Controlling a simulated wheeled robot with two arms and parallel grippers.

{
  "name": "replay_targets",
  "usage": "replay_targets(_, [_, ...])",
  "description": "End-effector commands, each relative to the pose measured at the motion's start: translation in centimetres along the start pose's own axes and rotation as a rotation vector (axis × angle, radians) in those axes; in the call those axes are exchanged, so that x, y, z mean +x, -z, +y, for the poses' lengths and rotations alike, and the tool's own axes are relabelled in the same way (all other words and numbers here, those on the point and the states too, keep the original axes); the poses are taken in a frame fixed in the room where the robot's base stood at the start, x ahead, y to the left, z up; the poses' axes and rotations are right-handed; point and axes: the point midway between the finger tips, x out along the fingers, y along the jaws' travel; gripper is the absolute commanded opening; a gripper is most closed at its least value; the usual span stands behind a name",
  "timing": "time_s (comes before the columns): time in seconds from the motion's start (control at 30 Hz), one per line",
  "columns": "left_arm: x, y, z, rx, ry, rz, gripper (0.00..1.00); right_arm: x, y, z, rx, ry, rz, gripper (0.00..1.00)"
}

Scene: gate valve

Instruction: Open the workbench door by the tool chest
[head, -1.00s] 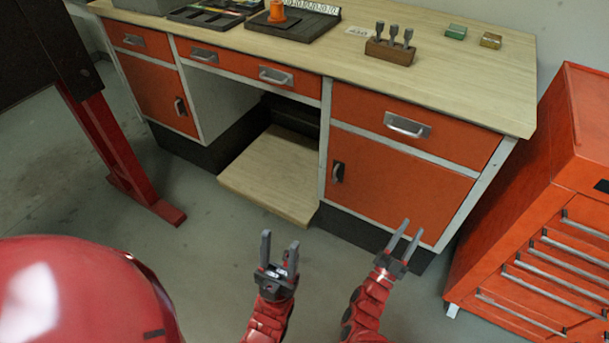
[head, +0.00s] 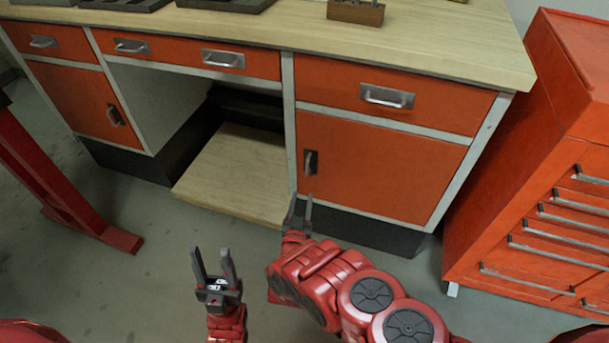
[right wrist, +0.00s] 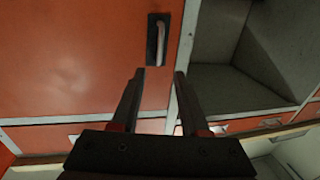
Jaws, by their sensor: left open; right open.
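The orange workbench door (head: 385,168) by the tool chest is shut, below the right drawer. Its handle (head: 311,162), a metal pull in a dark recess, is at the door's left edge. My right gripper (head: 299,212) is open and empty, just below and in front of the handle. In the right wrist view the gripper (right wrist: 160,75) shows both fingers apart, with the handle (right wrist: 159,38) beyond the fingertips and not between them. My left gripper (head: 214,258) is open and empty, over the floor left of the right arm.
The red tool chest (head: 530,210) stands to the right of the bench. A wooden shelf board (head: 235,175) sits low in the open knee space left of the door. A red post foot (head: 115,237) stands on the floor at left.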

Motion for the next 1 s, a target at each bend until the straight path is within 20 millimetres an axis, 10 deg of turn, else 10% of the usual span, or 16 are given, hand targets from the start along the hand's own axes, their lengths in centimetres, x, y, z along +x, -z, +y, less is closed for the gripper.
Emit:
replay_targets(0.43, [-5.0,-0.8,0.2,0.000,0.000,0.000,0.50,9.5,-0.4,0.1,0.002,0.000,0.002,0.45])
replay_targets(1.0, [-6.0,-1.0,0.3,0.000,0.000,0.000,0.50,12.1,-0.1,0.0,0.000,0.001,-0.001,0.45])
